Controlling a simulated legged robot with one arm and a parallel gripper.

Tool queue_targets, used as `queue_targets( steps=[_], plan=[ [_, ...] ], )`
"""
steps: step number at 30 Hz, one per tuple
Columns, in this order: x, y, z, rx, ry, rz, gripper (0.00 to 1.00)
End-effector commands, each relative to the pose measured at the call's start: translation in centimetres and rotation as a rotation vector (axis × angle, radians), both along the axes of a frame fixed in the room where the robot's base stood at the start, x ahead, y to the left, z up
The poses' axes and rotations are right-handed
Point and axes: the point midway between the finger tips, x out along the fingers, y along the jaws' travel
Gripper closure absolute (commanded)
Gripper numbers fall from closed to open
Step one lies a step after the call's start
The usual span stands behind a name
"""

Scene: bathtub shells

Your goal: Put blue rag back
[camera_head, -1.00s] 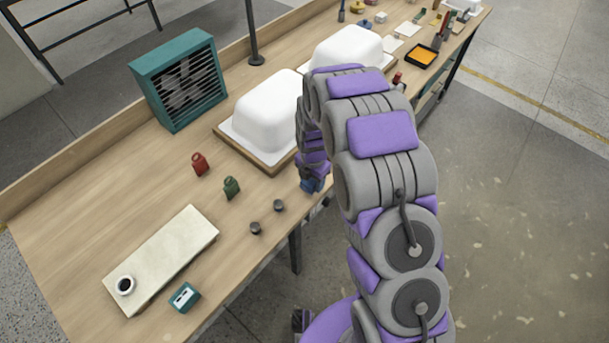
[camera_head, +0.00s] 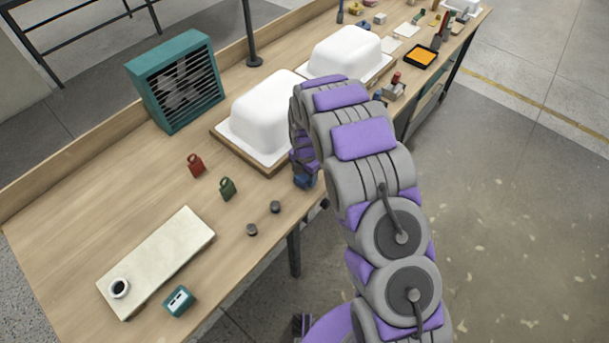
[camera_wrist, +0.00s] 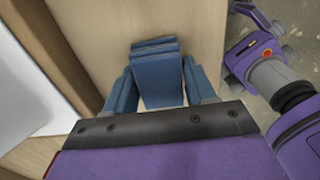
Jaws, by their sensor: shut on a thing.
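The blue rag (camera_wrist: 157,88) shows in the wrist view as a folded blue piece between the fingers of my gripper (camera_wrist: 158,72). My gripper is shut on it. Blue parts lie on both sides of the rag, and I cannot clearly tell finger from cloth at the edges. In the head view my gripper (camera_head: 306,182) is small and partly hidden by my arm, at the front edge of the workbench (camera_head: 130,200), beside the near white tub shell (camera_head: 262,115). A little blue shows there.
The near shell sits on a wooden base; a second white shell (camera_head: 346,52) stands behind. A teal fan box (camera_head: 178,82), red weight (camera_head: 195,165), green weight (camera_head: 228,188), dark knobs (camera_head: 275,207) and a pale board (camera_head: 160,262) are on the bench. Bare wood lies around the weights.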

Motion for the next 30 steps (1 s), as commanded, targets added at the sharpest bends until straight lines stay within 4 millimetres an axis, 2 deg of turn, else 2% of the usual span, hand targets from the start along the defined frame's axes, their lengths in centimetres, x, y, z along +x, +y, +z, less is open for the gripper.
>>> queue_targets(
  steps=[4, 5, 12, 26, 30],
  plan=[
    [0.0, 0.2, -0.2, -0.002, 0.000, 0.001, 0.78],
    [0.0, 0.2, -0.2, -0.003, 0.000, 0.001, 0.43],
    [0.0, 0.3, -0.2, -0.003, 0.000, 0.001, 0.20],
    [0.0, 0.1, 0.0, -0.001, -0.002, 0.001, 0.20],
    [0.1, 0.3, 1.0, -0.002, -0.004, 0.001, 0.20]
  ],
)
